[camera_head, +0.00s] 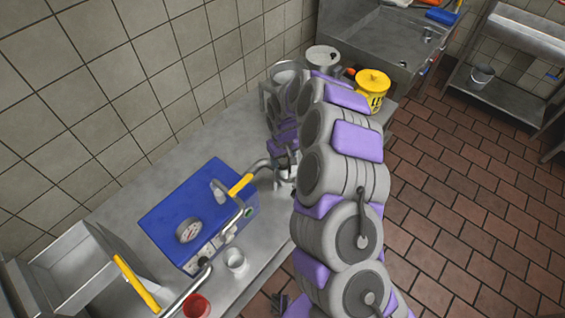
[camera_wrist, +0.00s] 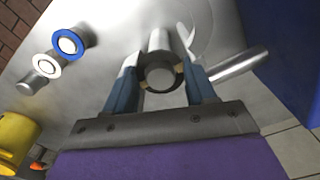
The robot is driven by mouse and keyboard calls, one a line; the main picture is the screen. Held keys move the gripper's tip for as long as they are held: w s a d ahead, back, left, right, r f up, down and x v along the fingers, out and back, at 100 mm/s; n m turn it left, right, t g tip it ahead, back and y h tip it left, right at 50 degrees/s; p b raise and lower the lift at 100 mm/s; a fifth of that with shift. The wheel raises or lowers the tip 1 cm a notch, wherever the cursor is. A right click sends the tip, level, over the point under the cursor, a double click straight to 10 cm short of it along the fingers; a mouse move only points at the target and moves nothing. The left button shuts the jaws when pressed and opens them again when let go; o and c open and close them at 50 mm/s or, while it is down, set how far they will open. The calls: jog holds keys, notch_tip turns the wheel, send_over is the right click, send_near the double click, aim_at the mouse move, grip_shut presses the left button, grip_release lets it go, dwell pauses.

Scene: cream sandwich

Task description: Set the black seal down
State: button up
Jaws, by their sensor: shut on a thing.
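In the wrist view my gripper (camera_wrist: 162,76) has its two blue fingers closed in on a dark ring, the black seal (camera_wrist: 160,90). The seal lies between the fingers, around or directly in front of the end of a grey metal cylinder (camera_wrist: 160,76). I cannot tell whether it sits on the cylinder or is only lined up with it. In the head view my grey and purple arm hides most of the gripper and the seal.
The wrist view shows a blue ring (camera_wrist: 84,36) and a white ring (camera_wrist: 38,60) on metal posts. A yellow bucket (camera_head: 372,82) stands at the counter's far end.

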jog(key=shift+c, duration=1)
notch_tip(320, 180, up, 4)
jog(key=shift+f+p, duration=0.1)
jog(key=shift+p, duration=0.35)
jog(key=shift+s+d+r, duration=0.1)
jog(key=shift+s+r, duration=0.1)
jog(key=shift+r, duration=0.05)
jog(key=s+d+r+p, duration=0.1)
jog(key=s+d, duration=0.1)
jog(key=s, duration=0.5)
jog(key=s+d+p, duration=0.1)
jog(key=s+d, duration=0.2)
jog(key=s, duration=0.5)
jog(key=w+d+r+m, duration=0.6)
jog(key=w+d+r, duration=0.5)
jog(key=w+r, duration=0.1)
jog(key=shift+r, duration=0.25)
